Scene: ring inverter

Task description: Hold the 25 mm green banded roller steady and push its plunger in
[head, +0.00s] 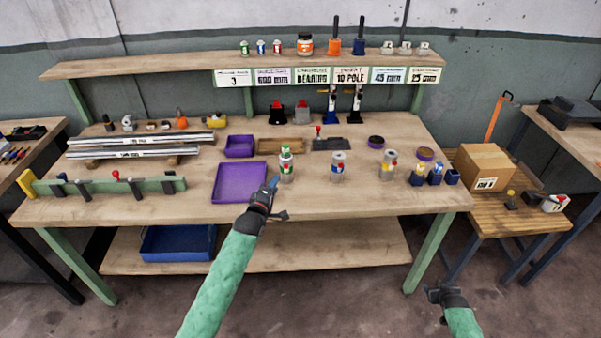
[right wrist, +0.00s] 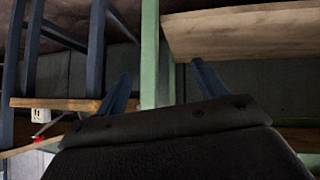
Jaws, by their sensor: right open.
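A roller with a green top and green band (head: 286,165) stands upright on the workbench, right of the large purple tray. Its plunger is too small to make out clearly. My left gripper (head: 273,184) is just left of and in front of this roller, with its blue fingertips near the roller's lower part. I cannot tell whether it touches the roller or how far its fingers are apart. My right gripper (head: 443,291) is low in front of the bench, at its right end, far from the roller. In the right wrist view its two fingers (right wrist: 163,88) are spread with nothing between them.
Similar cylinders with blue (head: 338,166) and with red and yellow markings (head: 389,165) stand to the right. The purple tray (head: 214,196) lies at left. The right bench leg (head: 432,250) is near my right gripper.

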